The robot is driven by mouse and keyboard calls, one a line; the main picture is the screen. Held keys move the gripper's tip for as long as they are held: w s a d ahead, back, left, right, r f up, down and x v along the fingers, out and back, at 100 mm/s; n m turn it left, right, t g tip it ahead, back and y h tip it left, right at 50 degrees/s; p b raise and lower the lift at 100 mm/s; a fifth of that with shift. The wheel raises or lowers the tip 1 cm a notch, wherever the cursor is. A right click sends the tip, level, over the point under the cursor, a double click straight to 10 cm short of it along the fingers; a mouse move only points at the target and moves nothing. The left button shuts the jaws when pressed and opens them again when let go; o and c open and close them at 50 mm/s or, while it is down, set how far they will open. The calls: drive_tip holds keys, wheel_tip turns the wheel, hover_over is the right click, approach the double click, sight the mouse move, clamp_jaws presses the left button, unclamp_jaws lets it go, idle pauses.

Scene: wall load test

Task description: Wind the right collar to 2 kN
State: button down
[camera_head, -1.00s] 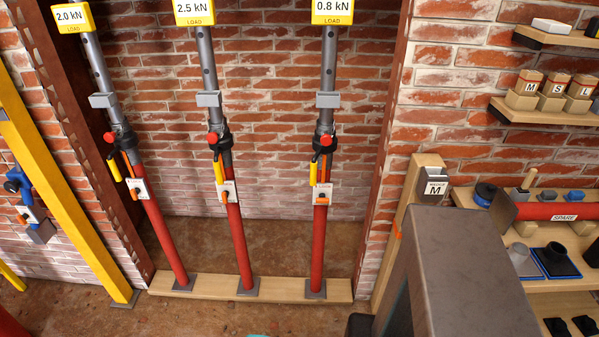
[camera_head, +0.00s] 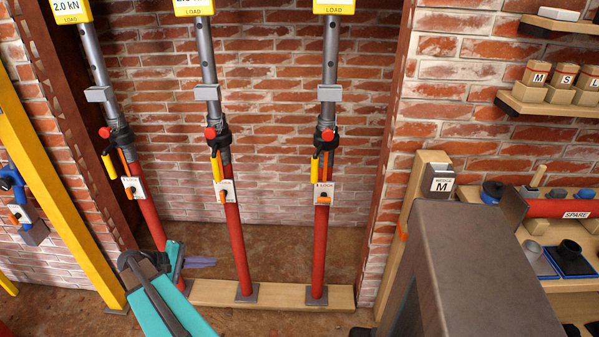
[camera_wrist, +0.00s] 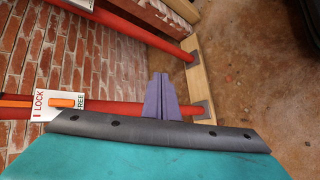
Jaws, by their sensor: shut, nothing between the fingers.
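The right prop (camera_head: 320,245) is a red tube with a grey perforated upper tube, upright on the wooden sill. Its dark collar (camera_head: 325,137) has a red knob and yellow and orange handles. My gripper (camera_head: 207,262) is low, between the left and middle props, well away from the right collar. In the wrist view its purple fingers (camera_wrist: 162,95) are together and empty, in front of a red prop tube.
The left prop (camera_head: 152,222) and middle prop (camera_head: 237,245) stand beside it; the left display reads 2.0 kN. A LOCK/FREE plate (camera_wrist: 58,103) shows in the wrist view. Shelves with blocks (camera_head: 560,88) and a spare red tube (camera_head: 560,208) are at right.

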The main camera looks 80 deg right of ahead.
drive_tip(key=s+d+r+m+g+b, duration=0.1)
drive_tip(key=s+d+r+m+g, duration=0.1)
drive_tip(key=s+d+r, duration=0.4)
drive_tip(key=s+d+r+m+g+b, duration=0.1)
drive_tip(key=s+d+r+m+g, duration=0.2)
drive_tip(key=s+d+r, duration=0.3)
drive_tip(key=s+d+r+m+g+b, duration=0.2)
drive_tip(key=s+d+r, duration=0.4)
drive_tip(key=r, duration=0.8)
drive_tip(key=shift+s+d+r+m+g, duration=0.2)
drive_tip(key=shift+s+d+m+g, duration=0.2)
drive_tip(key=shift+d+m+g, duration=0.15)
drive_tip(key=shift+s+d, duration=0.1)
drive_tip(key=p+x, duration=0.1)
drive_tip(key=x, duration=0.8)
drive_tip(key=shift+s+p, duration=0.4)
drive_tip(key=shift+d+f, duration=0.1)
drive_tip(key=shift+f, duration=0.05)
drive_tip(key=shift+s+a+b, duration=0.4)
drive_tip(key=shift+s, duration=0.3)
